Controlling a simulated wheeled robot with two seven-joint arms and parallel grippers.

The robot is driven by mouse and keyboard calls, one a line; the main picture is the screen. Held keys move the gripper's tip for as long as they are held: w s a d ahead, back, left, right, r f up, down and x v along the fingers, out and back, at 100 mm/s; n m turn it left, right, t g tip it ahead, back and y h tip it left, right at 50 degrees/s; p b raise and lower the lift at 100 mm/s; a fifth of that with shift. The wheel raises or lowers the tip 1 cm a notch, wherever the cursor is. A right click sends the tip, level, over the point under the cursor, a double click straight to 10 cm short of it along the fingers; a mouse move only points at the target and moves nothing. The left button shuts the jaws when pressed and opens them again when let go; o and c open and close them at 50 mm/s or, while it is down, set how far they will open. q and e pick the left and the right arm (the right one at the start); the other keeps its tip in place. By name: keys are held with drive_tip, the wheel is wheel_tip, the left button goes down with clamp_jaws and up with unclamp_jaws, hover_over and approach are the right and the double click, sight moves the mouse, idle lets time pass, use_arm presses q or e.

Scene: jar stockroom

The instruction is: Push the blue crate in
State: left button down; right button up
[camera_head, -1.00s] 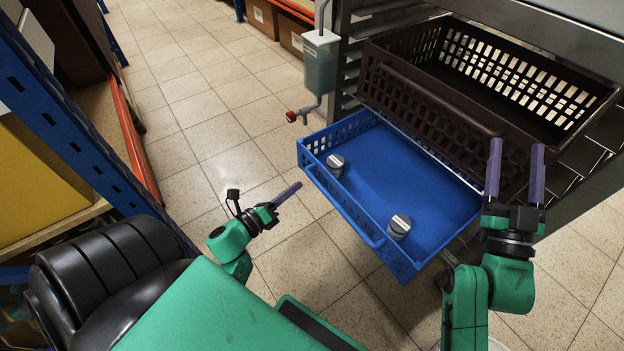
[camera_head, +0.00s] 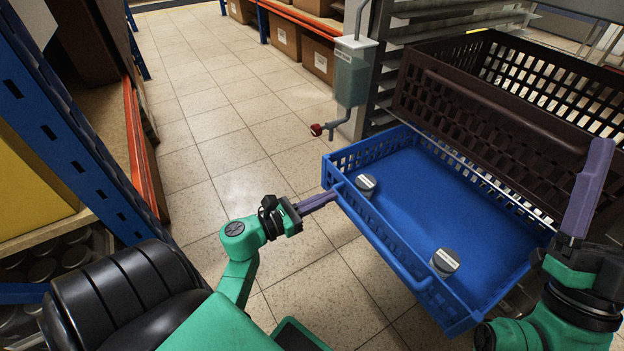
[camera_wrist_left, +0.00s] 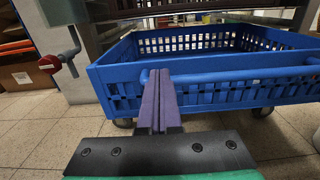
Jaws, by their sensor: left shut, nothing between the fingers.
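The blue crate (camera_head: 420,190) sits low in the rack, pulled out toward me, with two grey-lidded jars (camera_head: 366,185) (camera_head: 444,262) near its front wall. In the left wrist view its front wall and handle bar (camera_wrist_left: 230,76) face me. My left gripper (camera_head: 332,197) is shut and empty, its fingertips at the left part of the crate's front. In the wrist view the fingertips (camera_wrist_left: 158,78) overlap the handle bar; I cannot tell whether they touch it. My right gripper (camera_head: 600,150) is at the right, over the crate's right end; only one finger shows clearly.
A dark brown crate (camera_head: 480,110) sits above the blue one, overhanging its back part. A grey box with a red-knobbed pipe (camera_head: 352,75) hangs by the rack's left post. Blue-orange shelving (camera_head: 65,150) stands at the left. The floor between (camera_head: 225,170) is clear.

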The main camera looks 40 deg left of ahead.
sight(351, 186)
use_arm(q)
drive_tip(key=shift+x, duration=2.15)
use_arm(e)
drive_tip(key=shift+w+a+f+m+g+h, duration=0.15)
drive_tip(key=shift+w+f+h, duration=0.2)
drive_tip(key=shift+f, duration=0.35)
drive_tip(key=shift+w+a+f+m+g+h, duration=0.15)
drive_tip(key=shift+w+f+h, duration=0.2)
drive_tip(key=shift+f, duration=0.35)
use_arm(q)
drive_tip(key=shift+w+d, duration=0.1)
use_arm(e)
drive_tip(key=shift+y, duration=0.3)
